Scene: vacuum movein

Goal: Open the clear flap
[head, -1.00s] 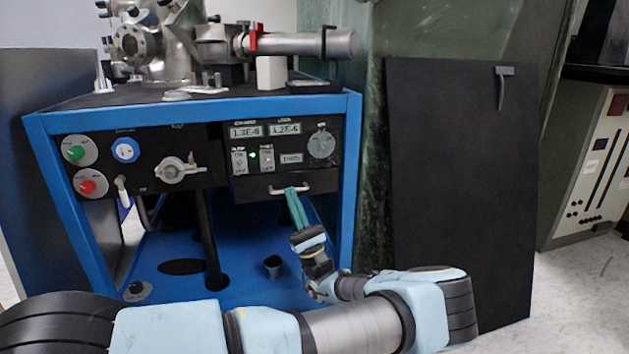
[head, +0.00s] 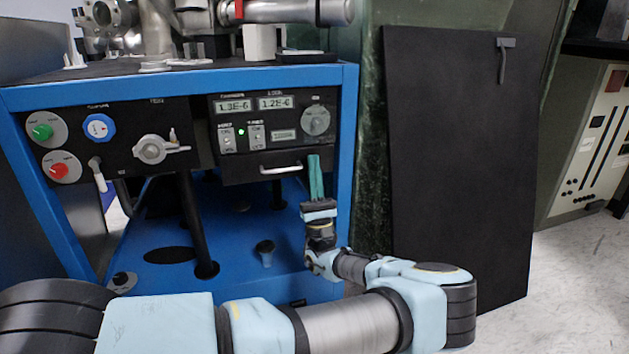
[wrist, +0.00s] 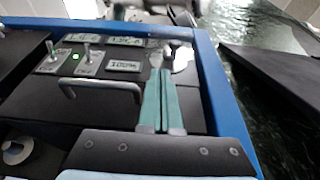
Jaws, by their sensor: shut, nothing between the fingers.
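I cannot make out a clear flap for certain. A round, grey, see-through-looking piece (head: 316,121) is at the right of the black instrument panel (head: 205,140), beside the lit readouts. In the wrist view, a pale rounded piece (wrist: 181,60) shows just beyond my fingertips. My gripper (head: 314,157) points up, with its teal fingers together and empty. It is below the round piece and right of the silver drawer handle (head: 280,169). In the wrist view, the fingers (wrist: 157,66) reach over the panel's right side; whether they touch it is unclear.
The blue frame post (head: 346,160) stands close to the right of my gripper. Two toggle switches sit left of the round piece. A black board (head: 460,170) leans against the green cabinet (head: 372,110) further right. Metal vacuum parts (head: 290,12) stand on top.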

